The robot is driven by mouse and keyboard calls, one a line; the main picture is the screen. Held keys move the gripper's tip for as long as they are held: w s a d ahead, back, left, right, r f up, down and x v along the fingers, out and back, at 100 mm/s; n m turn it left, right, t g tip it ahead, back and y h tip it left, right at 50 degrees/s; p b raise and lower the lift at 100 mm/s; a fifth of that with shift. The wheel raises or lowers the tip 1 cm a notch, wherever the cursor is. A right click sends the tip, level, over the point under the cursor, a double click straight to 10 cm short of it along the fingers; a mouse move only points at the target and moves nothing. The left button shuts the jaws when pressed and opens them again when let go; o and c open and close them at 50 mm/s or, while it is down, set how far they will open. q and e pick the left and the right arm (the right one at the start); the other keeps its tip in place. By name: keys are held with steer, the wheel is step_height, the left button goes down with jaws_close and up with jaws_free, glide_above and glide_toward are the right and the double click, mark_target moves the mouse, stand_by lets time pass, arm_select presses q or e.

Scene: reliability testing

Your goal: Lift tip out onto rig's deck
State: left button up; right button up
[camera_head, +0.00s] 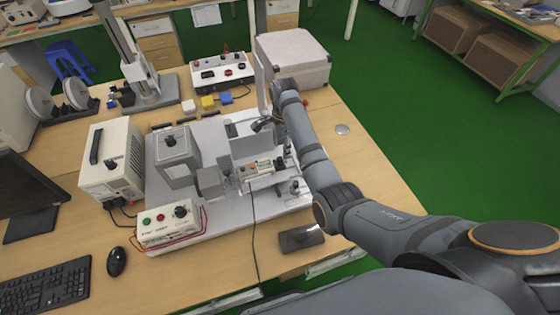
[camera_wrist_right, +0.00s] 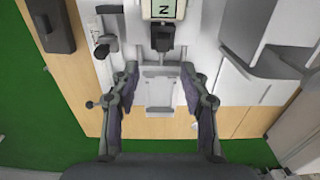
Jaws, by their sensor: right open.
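The rig's pale deck (camera_head: 228,216) lies on the wooden bench and carries a grey motor-like box, brackets and a small instrument with a green-lit panel (camera_head: 262,168). My right gripper (camera_head: 264,124) is over the rig's far right part, largely hidden by its own arm. In the right wrist view the gripper (camera_wrist_right: 160,82) is open, with one finger on each side of a light grey frame-like piece (camera_wrist_right: 160,97). A gap shows on both sides of it; whether anything touches is unclear. I cannot tell which part is the tip. My left gripper is not in view.
A big pale box (camera_head: 300,58) stands behind the arm. A power supply (camera_head: 112,165), a control box with knobs (camera_head: 168,228) and a stand (camera_head: 150,90) are to the left. A dark flat device (camera_head: 301,238) lies at the front edge. The bench's right strip is mostly clear.

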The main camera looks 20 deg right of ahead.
mark_target(281, 158)
steer(key=f, duration=0.1)
steer(key=p, duration=0.1)
steer(key=f, duration=0.1)
steer(key=shift+w+a+f, duration=0.1)
steer(key=shift+a+f, duration=0.15)
steer(key=shift+f, duration=0.1)
step_height(281, 158, down, 3)
steer(key=shift+r+p, duration=0.15)
steer(key=shift+p, duration=0.15)
steer(key=shift+w+f, duration=0.1)
steer(key=shift+f, duration=0.2)
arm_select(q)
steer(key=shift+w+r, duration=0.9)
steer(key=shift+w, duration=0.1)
arm_select(e)
jaws_close()
